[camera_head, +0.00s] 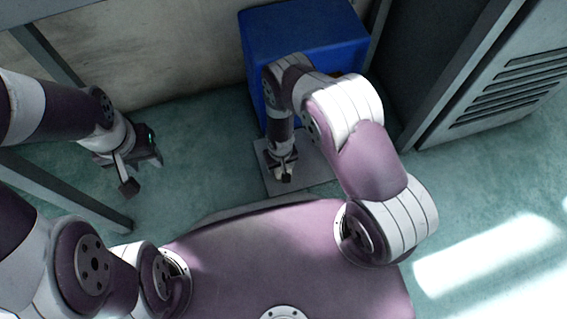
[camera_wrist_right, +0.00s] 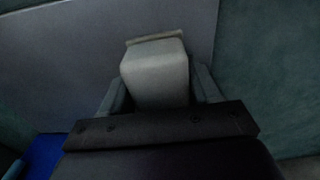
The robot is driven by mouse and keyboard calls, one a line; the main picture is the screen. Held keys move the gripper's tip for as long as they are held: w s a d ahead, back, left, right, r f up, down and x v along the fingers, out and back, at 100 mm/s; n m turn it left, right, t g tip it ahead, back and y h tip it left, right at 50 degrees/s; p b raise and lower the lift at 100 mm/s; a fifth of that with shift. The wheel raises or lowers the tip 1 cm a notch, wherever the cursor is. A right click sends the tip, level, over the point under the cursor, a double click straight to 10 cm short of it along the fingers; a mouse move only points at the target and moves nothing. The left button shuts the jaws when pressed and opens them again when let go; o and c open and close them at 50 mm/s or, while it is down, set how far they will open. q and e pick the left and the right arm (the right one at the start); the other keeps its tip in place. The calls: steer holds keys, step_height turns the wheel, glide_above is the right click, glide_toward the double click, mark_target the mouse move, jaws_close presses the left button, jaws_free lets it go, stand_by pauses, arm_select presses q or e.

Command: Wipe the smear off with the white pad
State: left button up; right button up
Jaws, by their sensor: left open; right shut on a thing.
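My right gripper (camera_head: 284,174) is over the grey plate (camera_head: 314,172) in the head view. In the right wrist view its two fingers (camera_wrist_right: 155,92) are shut on the white pad (camera_wrist_right: 154,72), a pale block with a thin strip along its far end. The grey plate (camera_wrist_right: 60,65) lies behind the pad there. I cannot tell whether the pad touches the plate. No smear can be made out in either view; the pad and arm hide part of the plate. My left gripper (camera_head: 139,174) is open and empty, off to the left, away from the plate.
A blue box (camera_head: 300,35) stands right behind the plate; a bit of blue (camera_wrist_right: 42,158) shows in the wrist view. A grey vented cabinet (camera_head: 500,85) is at the right. A grey frame bar (camera_head: 60,190) runs at the left. The green floor (camera_head: 200,125) between is clear.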

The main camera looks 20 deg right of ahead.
mark_target(302, 164)
steer(key=d, duration=0.7)
steer(key=shift+d+p, duration=0.2)
steer(key=shift+p, duration=0.1)
steer(key=d, duration=0.3)
steer(key=d+b, duration=0.1)
steer(key=d, duration=0.3)
steer(key=shift+w+f, duration=0.1)
steer(key=shift+w, duration=0.1)
steer(key=d+b, duration=0.1)
steer(key=d, duration=0.6)
steer(key=shift+b, duration=0.4)
step_height(302, 164, up, 6)
steer(key=p, duration=0.5)
steer(key=shift+w+f, duration=0.1)
steer(key=shift+f, duration=0.25)
